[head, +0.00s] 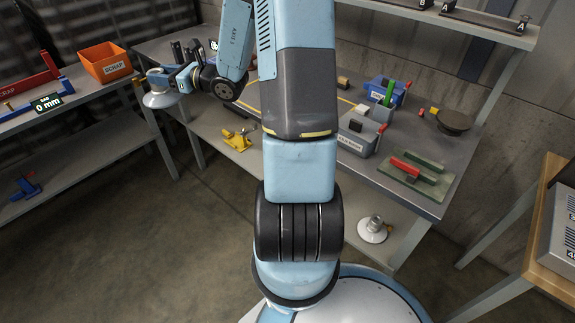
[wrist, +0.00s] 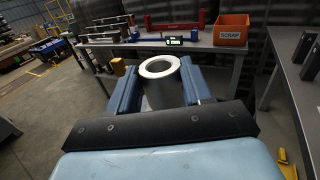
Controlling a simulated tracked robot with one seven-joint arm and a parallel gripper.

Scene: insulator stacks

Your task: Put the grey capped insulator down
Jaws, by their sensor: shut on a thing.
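My gripper (wrist: 160,82) is shut on the grey capped insulator (wrist: 161,67), with one blue finger on each side of it. The wrist view looks onto its round, ring-like end. In the head view the held insulator (head: 160,99) shows a pale disc at its lower end. It hangs by the left end of the workbench (head: 205,128), on the side facing the left bench. I cannot tell its exact height, and nothing is seen touching its disc. A second, white insulator with a grey cap (head: 373,231) stands on the workbench's lower shelf.
The left bench (head: 65,100) carries an orange scrap bin (head: 105,63), a red and blue gauge and a 0 mm display (head: 46,102). The workbench holds grey and blue bins, a green and red tool (head: 415,172) and a dark round plate (head: 454,121). A yellow tool (head: 239,140) lies on its lower shelf.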

